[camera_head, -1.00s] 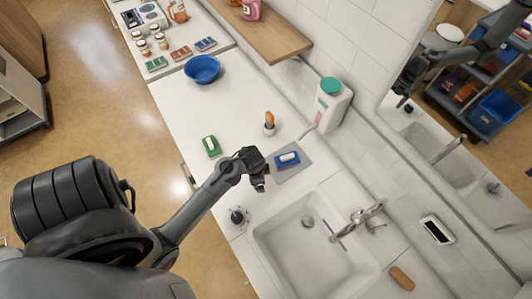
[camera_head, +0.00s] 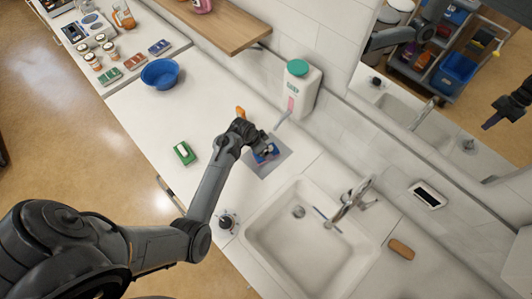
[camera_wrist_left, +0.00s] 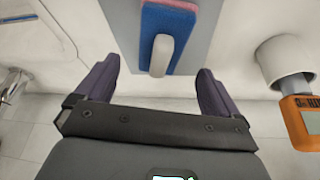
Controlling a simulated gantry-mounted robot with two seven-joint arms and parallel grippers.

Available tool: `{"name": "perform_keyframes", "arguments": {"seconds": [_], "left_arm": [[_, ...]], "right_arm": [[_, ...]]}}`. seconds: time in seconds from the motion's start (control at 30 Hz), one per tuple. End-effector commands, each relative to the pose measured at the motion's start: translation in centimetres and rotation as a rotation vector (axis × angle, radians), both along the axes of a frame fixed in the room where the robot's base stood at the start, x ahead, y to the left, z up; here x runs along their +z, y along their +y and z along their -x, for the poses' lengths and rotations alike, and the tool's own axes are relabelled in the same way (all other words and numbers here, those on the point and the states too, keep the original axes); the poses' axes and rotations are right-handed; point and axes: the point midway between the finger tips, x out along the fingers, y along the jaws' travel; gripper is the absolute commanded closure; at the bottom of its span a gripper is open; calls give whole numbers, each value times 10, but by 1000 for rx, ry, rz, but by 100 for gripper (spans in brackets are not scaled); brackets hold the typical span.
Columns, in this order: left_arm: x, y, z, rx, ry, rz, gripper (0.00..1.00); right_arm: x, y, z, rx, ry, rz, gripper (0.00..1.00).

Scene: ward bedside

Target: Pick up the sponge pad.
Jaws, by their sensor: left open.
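A blue pad with a white handle and a pink edge (camera_head: 268,154) lies on a grey mat (camera_head: 262,172) beside the sink; it also shows at the top of the left wrist view (camera_wrist_left: 170,22). A similar green pad with a white top (camera_head: 184,153) lies to its left on the counter. My left gripper (camera_head: 264,149) is over the blue pad and partly hides it. In the left wrist view, its purple fingers (camera_wrist_left: 160,72) are apart and empty. The blue pad's white handle (camera_wrist_left: 161,54) lies just ahead between them.
The sink (camera_head: 310,237) and faucet (camera_head: 355,198) are to the right. An orange-topped item in a white holder (camera_wrist_left: 295,90) stands close beside my left gripper. A white jug (camera_head: 300,90) stands by the wall. A blue bowl (camera_head: 160,73) is farther back.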

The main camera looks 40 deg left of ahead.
Motion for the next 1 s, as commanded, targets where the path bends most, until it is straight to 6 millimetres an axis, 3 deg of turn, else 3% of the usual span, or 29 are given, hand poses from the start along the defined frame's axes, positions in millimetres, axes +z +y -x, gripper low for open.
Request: {"name": "perform_keyframes", "arguments": {"seconds": [0.5, 0.87, 1.0], "left_arm": [[-43, -7, -17, 1, 0, 0, 4], [-48, -7, -19, 1, 0, -1, 4], [-48, -7, -19, 1, 0, -1, 26]], "right_arm": [[2, 3, 0, -5, -1, -9, 100], [2, 3, 0, -7, -1, -12, 100], [2, 3, 0, -7, 0, -12, 100]]}}
